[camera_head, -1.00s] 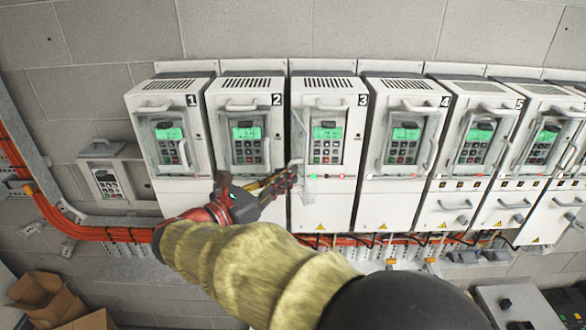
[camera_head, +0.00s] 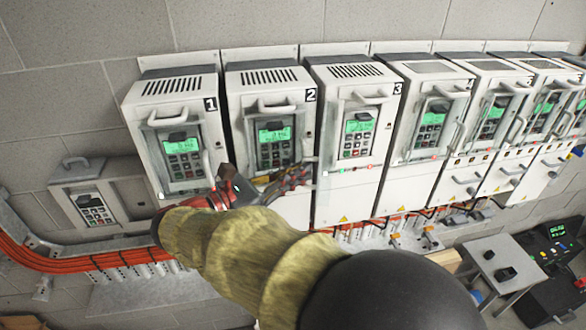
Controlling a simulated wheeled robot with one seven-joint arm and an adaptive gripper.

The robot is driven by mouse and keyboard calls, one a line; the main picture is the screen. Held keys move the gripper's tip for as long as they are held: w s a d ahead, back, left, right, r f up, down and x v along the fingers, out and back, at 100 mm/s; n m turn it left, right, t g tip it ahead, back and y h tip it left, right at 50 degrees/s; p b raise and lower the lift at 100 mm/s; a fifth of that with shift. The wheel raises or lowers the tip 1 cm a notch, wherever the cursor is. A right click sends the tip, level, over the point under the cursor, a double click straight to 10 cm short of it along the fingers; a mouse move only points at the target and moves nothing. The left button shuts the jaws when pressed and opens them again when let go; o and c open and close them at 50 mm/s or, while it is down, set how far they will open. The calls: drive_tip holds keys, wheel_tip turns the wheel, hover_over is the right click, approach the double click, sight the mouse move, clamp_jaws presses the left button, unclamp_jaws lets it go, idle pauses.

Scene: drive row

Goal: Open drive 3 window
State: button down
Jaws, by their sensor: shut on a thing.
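Drive 3 (camera_head: 345,190) is a white cabinet marked 3, right of drive 2 (camera_head: 268,88). Its green display (camera_head: 360,126) and keypad (camera_head: 356,145) show uncovered. Its clear window appears swung out to the left; its pane is hard to make out here. A pale handle piece (camera_head: 309,160) shows at the tips of my gripper (camera_head: 298,174). My gripper is shut on this window handle, in front of the gap between drives 2 and 3. My arm's sleeve covers the lower part of drive 2.
Drive 1 (camera_head: 150,105) and drive 2 have closed windows with handles; more drives continue to the right. A small keypad box (camera_head: 95,205) is on the wall at left. Orange cables (camera_head: 90,262) run below. A grey table (camera_head: 500,262) stands at lower right.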

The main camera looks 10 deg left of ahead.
drive_tip(key=shift+w+d+r, duration=0.1)
drive_tip(key=shift+d+r, duration=0.05)
drive_tip(key=shift+r, duration=0.1)
drive_tip(key=c, duration=2.4)
unclamp_jaws()
drive_tip(key=shift+o, duration=1.3)
drive_tip(key=shift+w+d+f, duration=0.15)
drive_tip(key=shift+w+d, duration=0.1)
drive_tip(key=shift+w, duration=0.25)
drive_tip(key=shift+o, duration=1.1)
drive_tip(key=shift+s, duration=0.1)
drive_tip(key=shift+s+a+f, duration=0.1)
drive_tip(key=shift+s+a, duration=0.05)
